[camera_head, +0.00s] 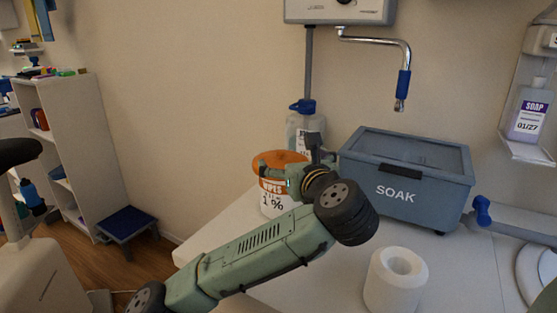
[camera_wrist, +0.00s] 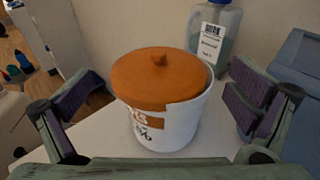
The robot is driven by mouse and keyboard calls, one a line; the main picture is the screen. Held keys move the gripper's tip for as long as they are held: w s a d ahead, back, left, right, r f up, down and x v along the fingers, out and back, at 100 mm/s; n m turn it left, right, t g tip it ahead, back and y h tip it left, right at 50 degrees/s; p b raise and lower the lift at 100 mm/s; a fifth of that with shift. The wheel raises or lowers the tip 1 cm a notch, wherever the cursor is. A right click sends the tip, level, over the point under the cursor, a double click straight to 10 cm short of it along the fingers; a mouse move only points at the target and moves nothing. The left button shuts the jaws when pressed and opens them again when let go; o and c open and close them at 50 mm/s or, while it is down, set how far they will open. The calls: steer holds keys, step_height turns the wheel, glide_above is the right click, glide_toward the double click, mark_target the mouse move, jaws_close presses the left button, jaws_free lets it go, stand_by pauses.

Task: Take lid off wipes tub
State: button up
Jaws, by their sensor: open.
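The wipes tub (camera_head: 270,205) is a white round tub with an orange label, standing on the white counter behind my arm. In the wrist view the tub (camera_wrist: 180,132) stands upright between my fingers, apart from both. Its orange lid (camera_wrist: 158,80) has a small knob on top and sits on the tub, slightly off-centre, with some of the white rim showing at the right. The lid also shows in the head view (camera_head: 279,160), partly hidden by my gripper. My gripper (camera_wrist: 160,108) is open and empty, with one finger on each side of the tub.
A blue SOAK bin (camera_head: 405,180) stands right of the tub. A clear jug with a blue cap (camera_head: 303,125) stands behind it. A white roll (camera_head: 396,280) stands at the front. A metal spout (camera_head: 405,70) hangs above the bin. Bare counter (camera_head: 340,235) lies between roll and bin.

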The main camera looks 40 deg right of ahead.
mark_target(281, 152)
steer(key=x, duration=0.4)
steer(key=shift+a+r+p, duration=0.1)
steer(key=shift+p, duration=0.3)
steer(key=p+x, duration=0.1)
steer(key=x, duration=0.4)
steer(key=shift+a+p, duration=0.1)
steer(key=shift+p, duration=0.25)
steer(key=shift+s, duration=0.1)
steer(key=shift+c, duration=0.4)
